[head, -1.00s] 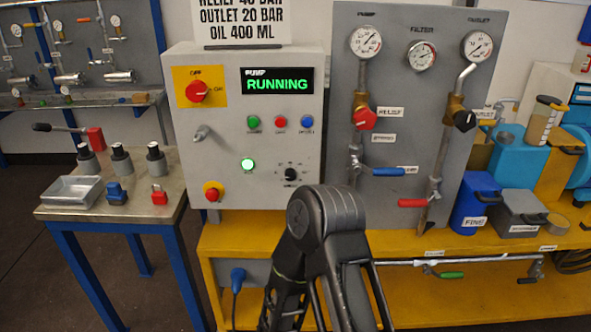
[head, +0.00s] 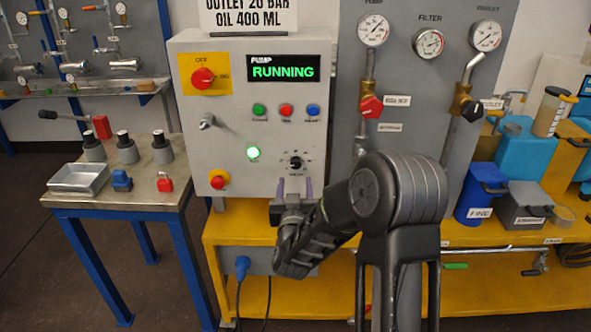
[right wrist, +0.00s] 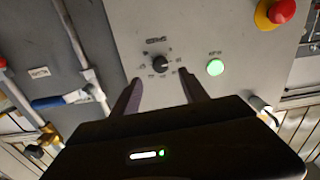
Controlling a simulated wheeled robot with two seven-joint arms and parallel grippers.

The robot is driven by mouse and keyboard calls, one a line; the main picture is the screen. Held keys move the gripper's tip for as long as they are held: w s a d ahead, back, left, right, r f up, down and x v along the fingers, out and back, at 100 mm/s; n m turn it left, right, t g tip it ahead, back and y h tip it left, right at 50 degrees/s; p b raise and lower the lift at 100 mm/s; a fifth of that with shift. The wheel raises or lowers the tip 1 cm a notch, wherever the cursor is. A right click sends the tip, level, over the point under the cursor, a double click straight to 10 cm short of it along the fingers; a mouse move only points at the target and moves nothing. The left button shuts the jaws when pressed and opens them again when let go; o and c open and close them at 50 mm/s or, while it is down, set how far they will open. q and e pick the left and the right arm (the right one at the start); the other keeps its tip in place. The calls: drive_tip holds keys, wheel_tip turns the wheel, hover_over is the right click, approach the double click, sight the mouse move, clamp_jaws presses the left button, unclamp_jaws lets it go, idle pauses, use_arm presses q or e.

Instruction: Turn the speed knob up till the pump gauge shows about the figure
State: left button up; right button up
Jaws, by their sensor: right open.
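The black speed knob (head: 296,163) is at the lower right of the grey control box, and it also shows in the right wrist view (right wrist: 160,64). The pump gauge (head: 373,30) is the leftmost dial on the grey panel; its needle is too small to read. My right gripper (head: 295,186) is open just below the knob in the head view. In the right wrist view its two fingers (right wrist: 160,88) point at the box, with the knob beyond and between their tips, apart from them. My left gripper is not in view.
The display (head: 284,69) reads RUNNING in green. A lit green lamp (head: 252,153) is left of the knob, and a red emergency button (head: 218,179) is lower left. The red relief valve handle (head: 371,107) and a black handle (head: 472,110) are on the panel.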

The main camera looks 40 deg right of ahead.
sight(295, 166)
drive_tip(key=p+x, duration=0.1)
drive_tip(key=x, duration=0.6)
drive_tip(key=shift+w+d, duration=0.25)
drive_tip(key=shift+w, duration=0.05)
drive_tip(key=shift+c, duration=0.4)
clamp_jaws()
